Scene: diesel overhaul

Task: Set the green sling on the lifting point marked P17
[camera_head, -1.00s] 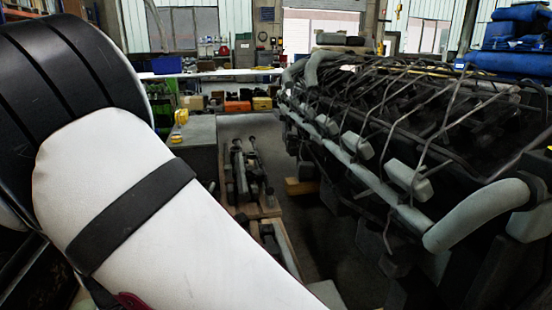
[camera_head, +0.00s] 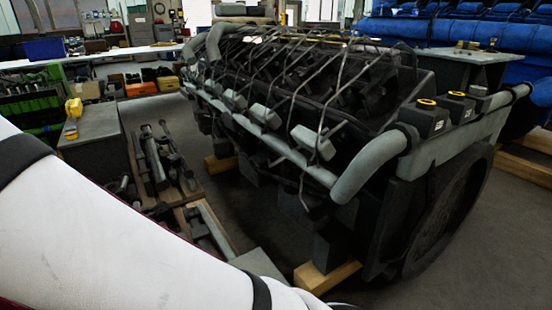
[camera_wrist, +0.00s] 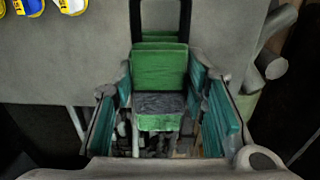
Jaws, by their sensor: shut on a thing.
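In the wrist view, my gripper (camera_wrist: 160,112) is shut on the green sling (camera_wrist: 160,68), which sits between the two teal-padded fingers. A grey band crosses the sling's lower part, and a black loop rises above it. In the head view my gripper and the sling are out of frame; only my white arm shows at lower left. The big dark engine (camera_head: 290,95) fills the middle. Black blocks with yellow-ringed tops, such as this block (camera_head: 425,118) and another block (camera_head: 456,106), stand at its near right end. Their white marks are too small to read, so P17 cannot be told.
A grey cabinet (camera_head: 95,140) with a yellow item (camera_head: 72,115) stands left of the engine. Wooden pallets with metal parts (camera_head: 160,160) lie between them. Timber blocks (camera_head: 325,277) sit under the engine. Open floor (camera_head: 450,265) lies to the right. Blue-covered goods (camera_head: 450,30) are behind.

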